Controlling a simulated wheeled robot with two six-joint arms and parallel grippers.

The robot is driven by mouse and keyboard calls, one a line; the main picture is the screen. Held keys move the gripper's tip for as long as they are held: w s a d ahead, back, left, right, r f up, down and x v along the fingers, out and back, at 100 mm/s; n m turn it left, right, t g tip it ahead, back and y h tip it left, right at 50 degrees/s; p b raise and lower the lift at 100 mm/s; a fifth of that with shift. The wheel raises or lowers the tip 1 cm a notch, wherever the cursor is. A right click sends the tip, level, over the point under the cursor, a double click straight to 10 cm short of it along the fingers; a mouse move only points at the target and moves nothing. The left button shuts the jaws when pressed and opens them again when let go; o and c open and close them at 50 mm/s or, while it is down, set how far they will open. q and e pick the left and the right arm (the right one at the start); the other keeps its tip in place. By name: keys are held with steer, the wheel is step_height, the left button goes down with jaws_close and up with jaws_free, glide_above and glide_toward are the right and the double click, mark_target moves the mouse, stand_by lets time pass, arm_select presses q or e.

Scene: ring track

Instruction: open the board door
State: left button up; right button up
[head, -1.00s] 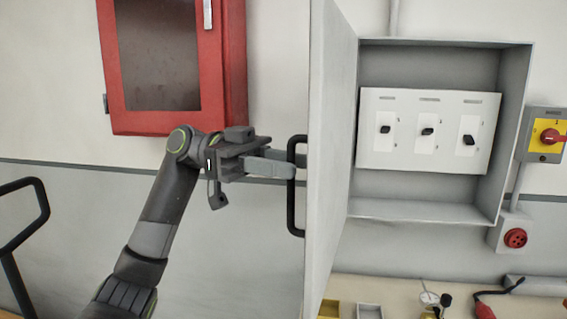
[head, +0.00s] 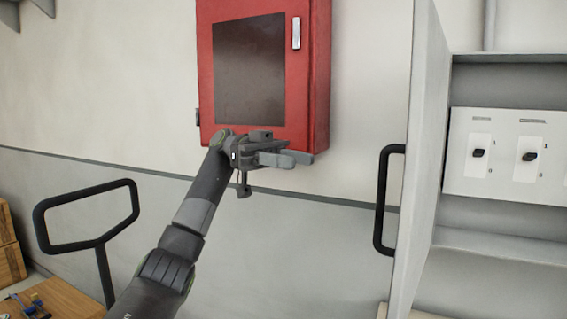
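The board door (head: 422,140) stands swung wide open on the left side of the grey board box (head: 500,246). I see the door nearly edge-on. Its black bar handle (head: 381,205) is on the door's left face. Inside the box a white panel (head: 506,158) with black switches shows, cut off by the right picture edge. My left gripper (head: 300,158) is in front of the red cabinet's lower edge, left of the handle and clear of it. Its fingers look slightly apart, with nothing between them. My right gripper is out of view.
A red wall cabinet (head: 322,80) with a dark window hangs behind my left gripper. A black push-handle (head: 82,219) stands at left. A wooden surface with small items (head: 58,300) and wooden boxes (head: 10,262) are at lower left. The wall between cabinet and door is bare.

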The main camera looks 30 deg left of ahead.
arm_select(q)
steer(key=shift+v, duration=0.85)
